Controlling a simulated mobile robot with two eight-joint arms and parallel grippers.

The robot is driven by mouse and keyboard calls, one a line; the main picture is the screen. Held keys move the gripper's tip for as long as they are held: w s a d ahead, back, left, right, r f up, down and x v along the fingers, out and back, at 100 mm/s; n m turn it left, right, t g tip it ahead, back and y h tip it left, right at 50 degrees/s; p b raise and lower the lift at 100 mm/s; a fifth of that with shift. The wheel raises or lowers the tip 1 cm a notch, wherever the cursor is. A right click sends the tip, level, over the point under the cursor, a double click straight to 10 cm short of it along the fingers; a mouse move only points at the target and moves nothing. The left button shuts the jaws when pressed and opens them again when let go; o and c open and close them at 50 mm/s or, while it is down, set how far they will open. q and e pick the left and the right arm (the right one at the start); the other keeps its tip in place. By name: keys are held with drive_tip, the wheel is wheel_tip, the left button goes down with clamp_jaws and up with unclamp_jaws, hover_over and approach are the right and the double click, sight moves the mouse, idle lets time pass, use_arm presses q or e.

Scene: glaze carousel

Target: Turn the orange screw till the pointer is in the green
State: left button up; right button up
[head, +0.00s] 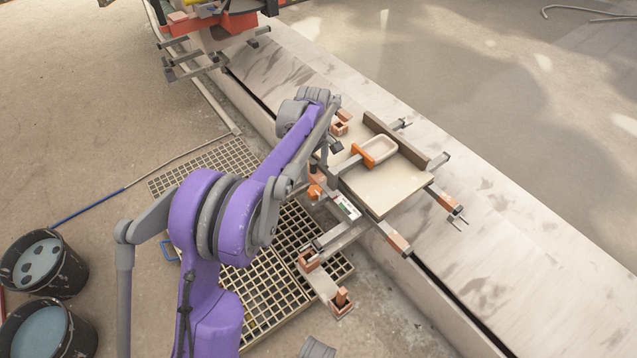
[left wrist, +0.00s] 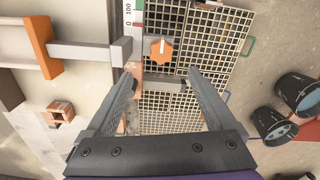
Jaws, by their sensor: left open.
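The orange screw (head: 314,191) sits at the near side of the carousel station, beside a small white scale (head: 347,207) with a green part. In the left wrist view the screw (left wrist: 161,51) is a lobed orange knob with a pale mark on top. The scale (left wrist: 137,14) there shows 0, 100 and a green band; I cannot make out the pointer. My left gripper (left wrist: 161,73) is open and empty. Its fingertips lie either side of the screw in the picture, apart from it. In the head view this gripper (head: 323,160) is partly hidden by its arm.
A pale board (head: 390,192) with a clamped tray (head: 378,150) lies beyond the screw. A floor grating (head: 265,295) lies below. Dark buckets (head: 42,265) stand at the left. Another station (head: 230,25) with orange parts is at the top.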

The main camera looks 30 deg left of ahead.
sight(315, 190)
use_arm(q)
drive_tip(key=shift+s+f, duration=0.1)
drive_tip(key=shift+f, duration=0.4)
wheel_tip(315, 190, down, 9)
drive_tip(key=shift+d+f+b, duration=0.1)
drive_tip(key=shift+b, duration=1.1)
drive_tip(key=c, duration=1.4)
drive_tip(key=shift+m, duration=0.3)
